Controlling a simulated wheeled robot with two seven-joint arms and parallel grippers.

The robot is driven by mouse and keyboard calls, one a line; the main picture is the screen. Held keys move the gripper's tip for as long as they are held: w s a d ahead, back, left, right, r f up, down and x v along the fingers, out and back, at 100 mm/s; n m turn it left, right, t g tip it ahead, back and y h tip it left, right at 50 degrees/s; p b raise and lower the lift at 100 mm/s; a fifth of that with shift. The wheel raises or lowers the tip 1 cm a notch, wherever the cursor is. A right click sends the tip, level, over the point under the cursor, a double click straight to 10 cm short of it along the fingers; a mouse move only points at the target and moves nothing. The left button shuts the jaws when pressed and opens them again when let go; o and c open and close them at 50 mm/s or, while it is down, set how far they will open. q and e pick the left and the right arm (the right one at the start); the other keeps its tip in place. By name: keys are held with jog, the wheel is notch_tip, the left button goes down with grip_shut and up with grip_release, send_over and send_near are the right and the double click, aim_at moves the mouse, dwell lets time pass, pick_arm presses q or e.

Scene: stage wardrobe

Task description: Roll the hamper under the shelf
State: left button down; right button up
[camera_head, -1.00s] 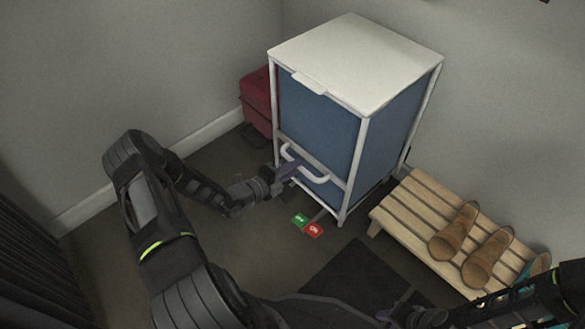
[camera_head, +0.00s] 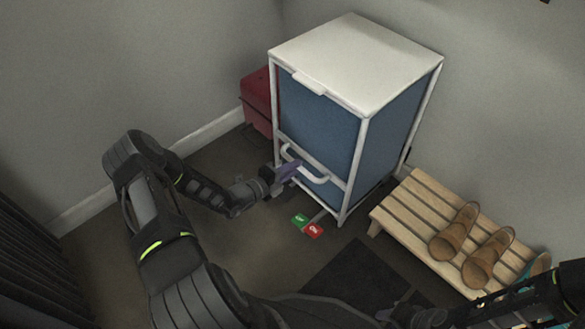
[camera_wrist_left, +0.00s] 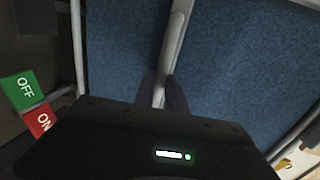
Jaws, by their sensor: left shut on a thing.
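The hamper (camera_head: 318,128) is a tall blue box with a white lid and white frame, standing upright on the floor near the corner. A white handle bar (camera_head: 319,179) crosses its front; it also shows in the left wrist view (camera_wrist_left: 176,40). My left gripper (camera_head: 290,170) is shut on this bar, its fingertips (camera_wrist_left: 163,92) around it. A green OFF pedal (camera_head: 300,220) and a red ON pedal (camera_head: 313,230) sit at the hamper's foot; I cannot tell which is pressed. My right gripper (camera_head: 392,312) is at the bottom edge, its fingers unclear. I cannot make out a shelf above the hamper.
A red case (camera_head: 258,100) stands behind the hamper's left side. A low slatted wooden rack (camera_head: 408,206) with brown shoes (camera_head: 455,232) stands close on the right. A dark mat (camera_head: 352,278) lies in front. Walls close in behind; floor to the left is bare.

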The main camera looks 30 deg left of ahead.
pick_arm(q)
jog(key=shift+w+a+f, duration=0.15)
jog(key=shift+w+f, duration=0.25)
jog(key=shift+w, duration=0.3)
jog(key=c, duration=1.8)
grip_release()
jog(key=o, duration=0.4)
jog(key=shift+w+d, duration=0.2)
jog(key=shift+d, duration=0.1)
jog(key=shift+o, duration=0.2)
jog(key=shift+d+r, duration=0.1)
jog(key=shift+r, duration=0.05)
jog(key=p+v, duration=0.3)
jog(key=v, duration=0.6)
jog(key=shift+s+a, duration=0.3)
jog(key=shift+a, duration=0.05)
